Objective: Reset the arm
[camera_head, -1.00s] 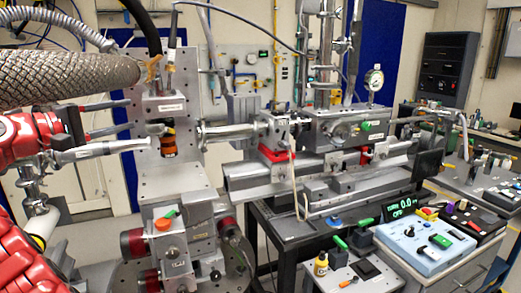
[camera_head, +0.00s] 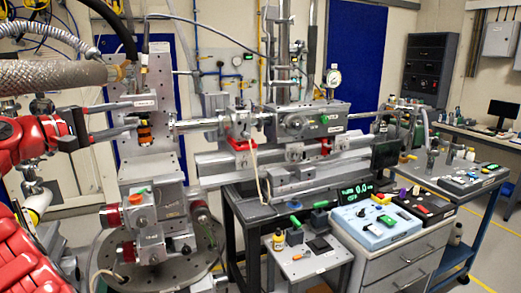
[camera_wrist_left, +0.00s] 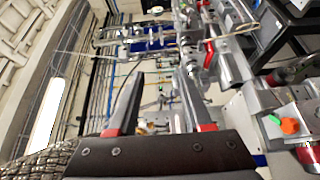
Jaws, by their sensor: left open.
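My left arm, red with a dark gripper, comes in from the left in the head view. My left gripper (camera_head: 132,117) is open, its two dark fingers pointing right toward the upright perforated metal plate of the beamline equipment. A small dark and orange cylinder (camera_head: 144,132) shows close to the fingertips; I cannot tell whether they touch it. In the left wrist view the open left gripper (camera_wrist_left: 160,76) has two separate fingers with red at their bases, and nothing is visibly held between them. My right gripper is not in view.
The metal beamline assembly (camera_head: 298,122) stands beyond the gripper. A braided hose (camera_head: 55,75) runs just above my left arm. Floor is clear at far right.

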